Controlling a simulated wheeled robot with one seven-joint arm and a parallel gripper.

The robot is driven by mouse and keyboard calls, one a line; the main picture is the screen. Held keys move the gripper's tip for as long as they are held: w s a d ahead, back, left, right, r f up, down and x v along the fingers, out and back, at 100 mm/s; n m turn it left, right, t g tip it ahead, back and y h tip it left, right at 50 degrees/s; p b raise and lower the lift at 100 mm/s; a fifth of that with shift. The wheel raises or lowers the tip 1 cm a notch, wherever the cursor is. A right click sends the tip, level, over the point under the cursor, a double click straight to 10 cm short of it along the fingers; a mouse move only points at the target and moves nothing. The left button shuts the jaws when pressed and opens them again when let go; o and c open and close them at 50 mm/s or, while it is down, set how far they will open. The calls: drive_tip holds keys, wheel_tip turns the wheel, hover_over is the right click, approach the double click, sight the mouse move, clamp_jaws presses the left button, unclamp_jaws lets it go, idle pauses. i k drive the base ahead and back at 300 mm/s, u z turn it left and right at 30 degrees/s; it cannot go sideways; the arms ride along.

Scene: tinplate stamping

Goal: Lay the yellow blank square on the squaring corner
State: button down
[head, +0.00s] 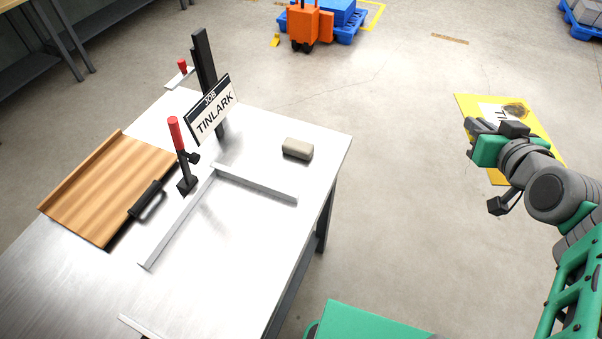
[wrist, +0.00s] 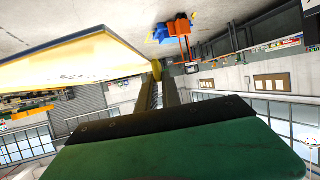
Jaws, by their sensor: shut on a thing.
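The yellow blank (head: 549,142) is a flat sheet with a white printed label and a dark round mark, held out over the floor to the right of the table. My gripper (head: 472,128) is shut on its near left edge and partly hides it. In the wrist view the blank (wrist: 85,62) shows at the upper left, by the fingers (wrist: 157,92). The squaring corner (head: 215,172) is two raised metal strips meeting at an angle on the steel table. The bare area inside it is clear. The blank is well apart from the corner.
On the table (head: 235,235) stand a red-handled clamp (head: 178,145), a TINLARK job sign (head: 211,110), a beige block (head: 298,149) and a wooden board with a black handle (head: 115,185). An orange machine (head: 310,24) and blue pallet stand behind. Open floor lies between table and blank.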

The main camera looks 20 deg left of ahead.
sight(222, 231)
drive_tip(key=i, duration=3.15)
drive_tip(key=z, duration=5.9)
drive_tip(key=i, duration=0.5)
